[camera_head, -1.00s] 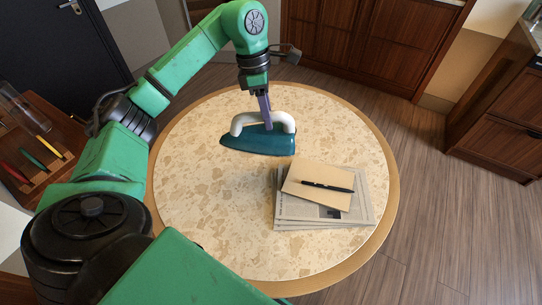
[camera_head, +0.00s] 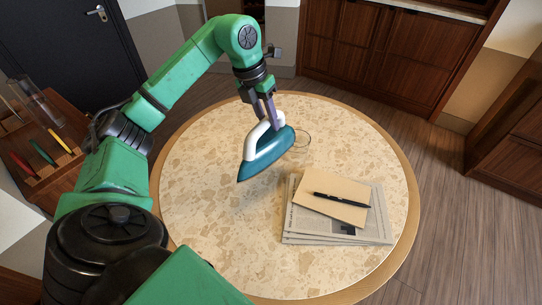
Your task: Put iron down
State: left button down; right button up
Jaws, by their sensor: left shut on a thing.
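A teal iron (camera_head: 266,155) with a white handle hangs from my left gripper (camera_head: 267,118). The gripper's fingers are shut on the handle. The iron is tilted, with one end pointing down towards the lower left. It appears over the far half of the round table (camera_head: 197,211), which has a speckled beige top and a wooden rim. A shadow lies on the tabletop near the iron, so it seems to be above the surface; the exact gap cannot be told. My right gripper is not in view.
A stack of newspapers (camera_head: 297,222) lies on the right part of the table. A tan notebook (camera_head: 331,193) with a black pen (camera_head: 342,200) lies on it. The table's left and front parts are clear.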

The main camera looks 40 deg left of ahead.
aim_at(268, 152)
pick_arm(q)
notch_tip(268, 152, down, 12)
jog(key=shift+p, duration=0.4)
jog(key=shift+f, duration=0.35)
jog(key=c, duration=0.7)
grip_release()
jog(key=shift+o, duration=0.5)
jog(key=shift+s, duration=0.1)
